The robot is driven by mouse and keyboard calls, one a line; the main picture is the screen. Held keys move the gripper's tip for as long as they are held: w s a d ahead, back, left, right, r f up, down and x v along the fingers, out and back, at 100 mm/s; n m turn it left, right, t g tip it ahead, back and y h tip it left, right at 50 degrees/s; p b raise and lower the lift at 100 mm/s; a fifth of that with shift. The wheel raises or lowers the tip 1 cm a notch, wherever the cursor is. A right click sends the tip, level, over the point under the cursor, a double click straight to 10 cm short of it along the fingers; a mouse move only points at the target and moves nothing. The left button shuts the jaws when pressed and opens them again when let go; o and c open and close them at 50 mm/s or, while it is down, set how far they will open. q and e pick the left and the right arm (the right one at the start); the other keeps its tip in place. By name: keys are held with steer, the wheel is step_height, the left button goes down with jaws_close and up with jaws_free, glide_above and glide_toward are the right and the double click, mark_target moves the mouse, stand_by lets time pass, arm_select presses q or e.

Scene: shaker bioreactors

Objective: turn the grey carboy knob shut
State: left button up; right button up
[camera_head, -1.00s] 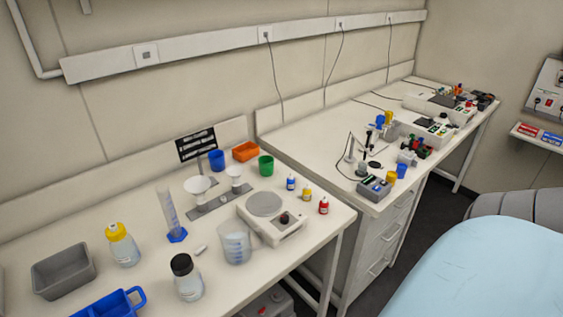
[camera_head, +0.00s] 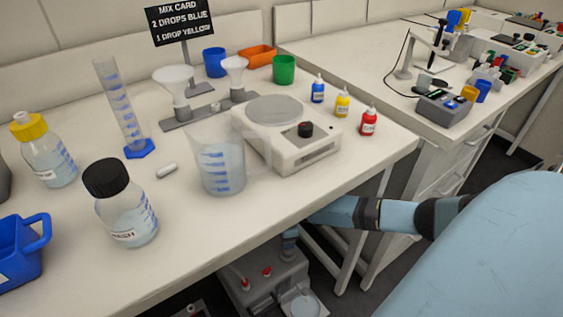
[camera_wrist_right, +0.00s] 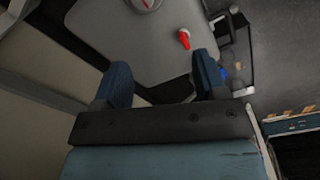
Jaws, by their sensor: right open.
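Under the bench, a grey unit (camera_head: 262,288) with small red parts (camera_head: 266,272) on top shows in the head view. In the right wrist view its likely top is a grey panel (camera_wrist_right: 130,45) with a red knob (camera_wrist_right: 184,40) and a pale round part (camera_wrist_right: 147,4) cut by the upper edge. I cannot tell which part is the grey carboy knob. My right gripper (camera_wrist_right: 162,64) is open and empty, its blue fingers over the panel, with the red knob just beyond them. In the head view, the bench partly hides my right arm. My left gripper is not in view.
The bench edge (camera_head: 270,222) overhangs the unit, and a table leg (camera_head: 347,272) stands right of it. A beaker (camera_head: 217,160), a balance-like device (camera_head: 300,152) and a black-capped bottle (camera_head: 125,212) stand on the bench.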

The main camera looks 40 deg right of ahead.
steer(key=w+d, duration=0.2)
steer(key=d, duration=0.1)
arm_select(q)
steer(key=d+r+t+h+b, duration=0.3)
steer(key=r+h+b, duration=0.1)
steer(key=b, duration=0.4)
arm_select(e)
glide_above(288, 252)
steer(key=f, duration=0.7)
steer(key=shift+w+d+f, duration=0.2)
steer(key=shift+w+d, duration=0.05)
step_height(288, 252, down, 6)
steer(key=b, duration=0.5)
steer(key=shift+r+b, duration=0.25)
steer(key=shift+b, duration=0.05)
steer(key=shift+f+b, duration=0.6)
steer(key=shift+b, duration=0.05)
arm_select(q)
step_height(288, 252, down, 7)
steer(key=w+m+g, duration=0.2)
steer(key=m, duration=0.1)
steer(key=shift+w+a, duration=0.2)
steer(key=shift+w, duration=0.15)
arm_select(e)
steer(key=shift+f, duration=0.1)
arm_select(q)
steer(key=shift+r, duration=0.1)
arm_select(e)
steer(key=c, duration=0.9)
